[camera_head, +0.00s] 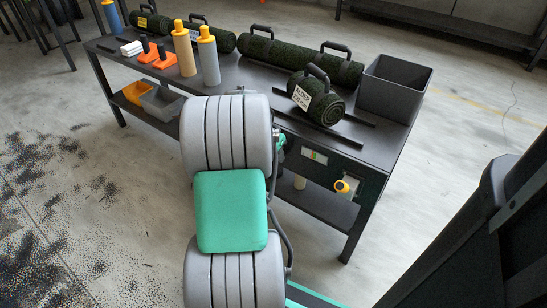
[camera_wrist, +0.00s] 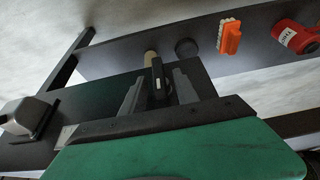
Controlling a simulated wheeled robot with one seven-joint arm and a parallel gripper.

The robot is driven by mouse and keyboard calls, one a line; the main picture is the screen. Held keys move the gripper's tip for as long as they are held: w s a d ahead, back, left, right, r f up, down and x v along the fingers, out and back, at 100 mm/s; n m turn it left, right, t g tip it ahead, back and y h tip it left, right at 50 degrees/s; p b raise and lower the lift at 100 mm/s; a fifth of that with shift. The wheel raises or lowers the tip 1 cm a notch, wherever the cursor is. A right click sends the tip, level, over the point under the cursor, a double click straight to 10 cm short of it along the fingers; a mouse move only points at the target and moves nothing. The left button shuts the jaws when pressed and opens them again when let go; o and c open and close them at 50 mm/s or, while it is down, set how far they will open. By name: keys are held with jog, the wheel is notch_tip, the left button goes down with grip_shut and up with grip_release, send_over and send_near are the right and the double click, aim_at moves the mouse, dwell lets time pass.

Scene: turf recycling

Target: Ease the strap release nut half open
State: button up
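The yellow knob is not recognisable in the wrist view. In the head view my arm hides the gripper.
A rolled turf piece with a white tag (camera_head: 302,97) lies on the bench, near a grey open bin (camera_head: 370,90). The wrist view shows an orange brush (camera_wrist: 229,38) and a red container (camera_wrist: 290,37). Floor right of the bench is clear.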

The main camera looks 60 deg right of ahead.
jog(key=shift+c, duration=0.3)
grip_shut()
jog(key=shift+s+f+t, duration=0.1)
jog(key=shift+t, duration=0.2)
jog(key=shift+s+a+f+m+t+h+b, duration=0.1)
jog(key=shift+s+m+t+h+b, duration=0.2)
jog(key=shift+t, duration=0.95)
jog(key=shift+s+d+f+m+t+h+b, duration=0.1)
jog(key=shift+m+t+h+b, duration=0.3)
jog(key=shift+t, duration=0.8)
jog(key=shift+s+a+m+t+h+b, duration=0.15)
jog(key=shift+t+b, duration=0.35)
jog(key=shift+t, duration=0.75)
